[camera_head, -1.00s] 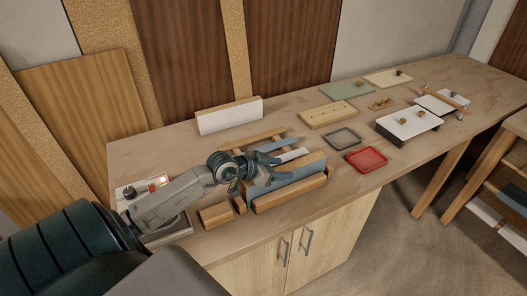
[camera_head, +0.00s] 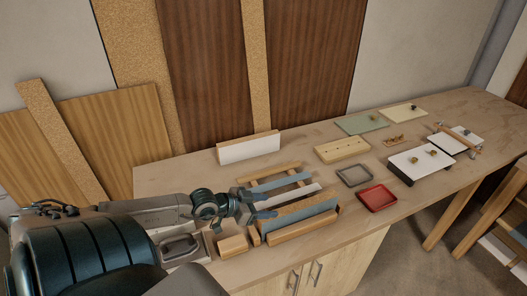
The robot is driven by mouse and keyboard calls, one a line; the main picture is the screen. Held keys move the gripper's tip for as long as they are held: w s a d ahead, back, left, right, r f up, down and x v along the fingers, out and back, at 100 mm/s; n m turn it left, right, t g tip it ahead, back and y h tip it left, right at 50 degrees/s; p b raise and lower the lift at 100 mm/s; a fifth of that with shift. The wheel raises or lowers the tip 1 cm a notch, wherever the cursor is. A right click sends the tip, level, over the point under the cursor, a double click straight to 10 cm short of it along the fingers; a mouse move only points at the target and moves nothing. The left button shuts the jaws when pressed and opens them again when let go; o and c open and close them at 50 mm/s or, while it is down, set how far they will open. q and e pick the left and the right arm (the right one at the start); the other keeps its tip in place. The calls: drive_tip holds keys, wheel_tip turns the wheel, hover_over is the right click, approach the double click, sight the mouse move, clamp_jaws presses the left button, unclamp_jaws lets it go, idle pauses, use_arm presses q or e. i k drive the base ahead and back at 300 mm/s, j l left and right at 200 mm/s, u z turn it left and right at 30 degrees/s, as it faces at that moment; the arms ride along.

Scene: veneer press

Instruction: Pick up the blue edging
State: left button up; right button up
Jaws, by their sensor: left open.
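A blue-grey edging strip (camera_head: 282,181) lies across a light wooden rack (camera_head: 270,171) on the workbench. A white strip (camera_head: 290,196) lies in front of it on the same rack. A wider blue-grey piece (camera_head: 300,213) stands between wooden blocks at the front. My left gripper (camera_head: 268,205) is open and empty at the left end of the rack, its fingers pointing right near the white strip and the front piece. I cannot tell whether it touches either one. My right gripper is out of view.
Behind the rack stands a white-faced block (camera_head: 248,149). To the right are a grey tray (camera_head: 355,176), a red tray (camera_head: 377,198), a drilled wooden block (camera_head: 342,150) and a white board with knobs (camera_head: 420,162). A small wood block (camera_head: 233,245) sits near the front edge.

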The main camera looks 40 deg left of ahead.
sight(279, 183)
drive_tip(key=u, duration=1.2)
